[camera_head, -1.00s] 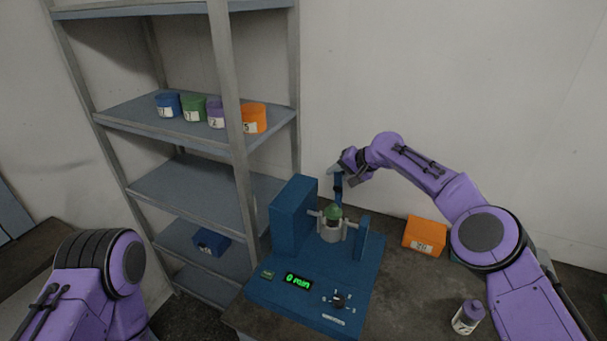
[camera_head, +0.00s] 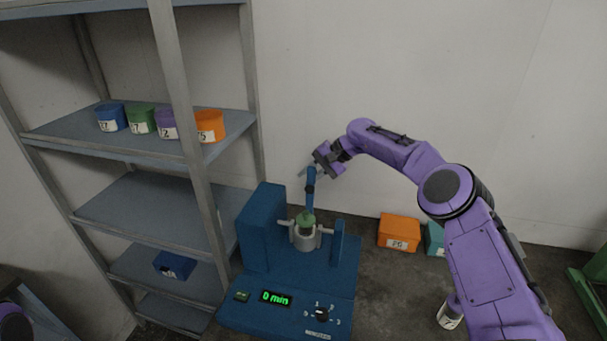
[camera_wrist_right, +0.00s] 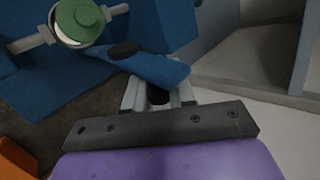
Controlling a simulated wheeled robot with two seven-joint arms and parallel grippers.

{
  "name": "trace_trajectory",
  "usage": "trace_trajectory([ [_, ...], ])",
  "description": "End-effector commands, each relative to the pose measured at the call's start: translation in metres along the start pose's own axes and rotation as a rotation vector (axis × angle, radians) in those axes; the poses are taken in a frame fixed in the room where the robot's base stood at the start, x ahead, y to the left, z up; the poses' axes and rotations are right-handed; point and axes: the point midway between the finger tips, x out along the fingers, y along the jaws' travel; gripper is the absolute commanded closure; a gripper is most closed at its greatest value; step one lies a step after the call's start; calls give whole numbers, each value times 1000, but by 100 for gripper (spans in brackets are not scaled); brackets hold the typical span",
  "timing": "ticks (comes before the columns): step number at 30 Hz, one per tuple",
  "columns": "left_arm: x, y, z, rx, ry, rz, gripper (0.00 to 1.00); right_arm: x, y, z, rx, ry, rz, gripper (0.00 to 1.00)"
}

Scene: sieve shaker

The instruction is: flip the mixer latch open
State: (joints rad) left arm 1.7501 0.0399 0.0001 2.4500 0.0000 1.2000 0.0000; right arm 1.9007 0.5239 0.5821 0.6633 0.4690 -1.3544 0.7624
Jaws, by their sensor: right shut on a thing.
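In the right wrist view the blue latch (camera_wrist_right: 160,68) runs across in front of the gripper (camera_wrist_right: 157,95), with the green lid (camera_wrist_right: 80,20) at the upper left, apart from the fingers. My left gripper is out of view.
A shelf (camera_head: 150,140) with several coloured labelled containers stands at the left. The mixer display (camera_head: 275,297) reads 0 min.

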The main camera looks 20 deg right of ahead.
Motion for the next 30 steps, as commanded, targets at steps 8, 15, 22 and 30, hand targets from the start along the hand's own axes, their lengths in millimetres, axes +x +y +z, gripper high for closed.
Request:
trace_trajectory([
  [8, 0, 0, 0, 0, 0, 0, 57, 3, -2, 0, -4, -1, 3, 100],
  [15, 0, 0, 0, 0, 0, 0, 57, 3, -2, 0, -4, -2, 3, 50],
  [22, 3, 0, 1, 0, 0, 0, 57, -4, 0, -1, -3, 1, 1, 50],
  [30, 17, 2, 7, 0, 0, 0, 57, -65, 1, -1, -4, 2, -1, 50],
])
